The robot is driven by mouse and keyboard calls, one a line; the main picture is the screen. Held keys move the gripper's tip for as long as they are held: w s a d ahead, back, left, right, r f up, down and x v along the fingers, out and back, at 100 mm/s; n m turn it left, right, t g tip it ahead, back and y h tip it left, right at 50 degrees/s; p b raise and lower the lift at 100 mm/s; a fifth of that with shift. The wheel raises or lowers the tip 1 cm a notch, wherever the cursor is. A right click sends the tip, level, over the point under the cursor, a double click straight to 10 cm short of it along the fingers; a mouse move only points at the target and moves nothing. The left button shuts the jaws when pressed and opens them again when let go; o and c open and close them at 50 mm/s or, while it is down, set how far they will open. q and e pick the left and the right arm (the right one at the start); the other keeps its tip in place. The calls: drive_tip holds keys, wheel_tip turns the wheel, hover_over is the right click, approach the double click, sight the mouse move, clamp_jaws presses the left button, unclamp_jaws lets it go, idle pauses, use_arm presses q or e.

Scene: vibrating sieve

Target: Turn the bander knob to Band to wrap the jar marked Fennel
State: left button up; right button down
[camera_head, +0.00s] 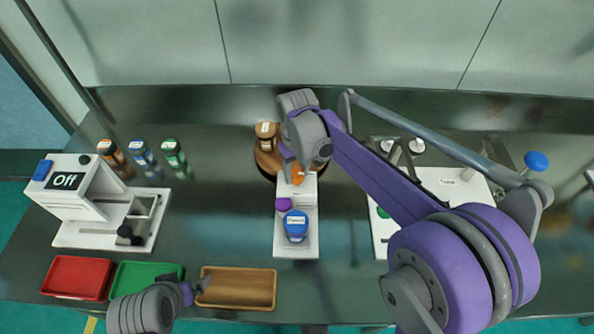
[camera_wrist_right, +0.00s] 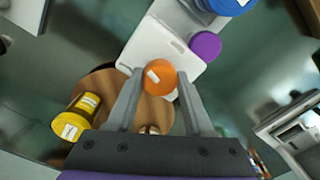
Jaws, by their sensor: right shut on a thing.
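A white stand (camera_head: 283,240) in the middle of the bench carries a purple round piece (camera_head: 283,205) and a blue-lidded jar (camera_head: 296,226) with a white label too small to read surely. My right gripper (camera_head: 292,172) reaches in above the far end of the stand. In the right wrist view its fingers (camera_wrist_right: 158,95) are closed on an orange round cap-like piece (camera_wrist_right: 158,77) with a small white label. A white machine (camera_head: 90,200) at left shows "Off" on its screen and has a black knob (camera_head: 125,232). My left gripper (camera_head: 195,290) is by the brown tray; its jaws are unclear.
A round wooden stand (camera_head: 262,165) with an amber jar (camera_head: 267,135) is beside the right gripper. Orange, blue and green-lidded jars (camera_head: 144,155) stand behind the machine. Red (camera_head: 76,278), green (camera_head: 135,276) and brown (camera_head: 240,287) trays line the front. White equipment (camera_head: 455,187) stands at right.

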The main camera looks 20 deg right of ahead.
sight(297, 173)
drive_tip(key=n, duration=0.4)
drive_tip(key=shift+n, duration=2.2)
drive_tip(key=shift+c, duration=1.4)
unclamp_jaws()
drive_tip(key=shift+r, duration=0.15)
use_arm(q)
drive_tip(key=shift+w+r+p, duration=0.1)
drive_tip(key=shift+r+p, duration=0.35)
drive_tip(key=shift+r, duration=0.05)
use_arm(e)
wheel_tip(297, 173, up, 11)
drive_tip(key=shift+f, duration=0.2)
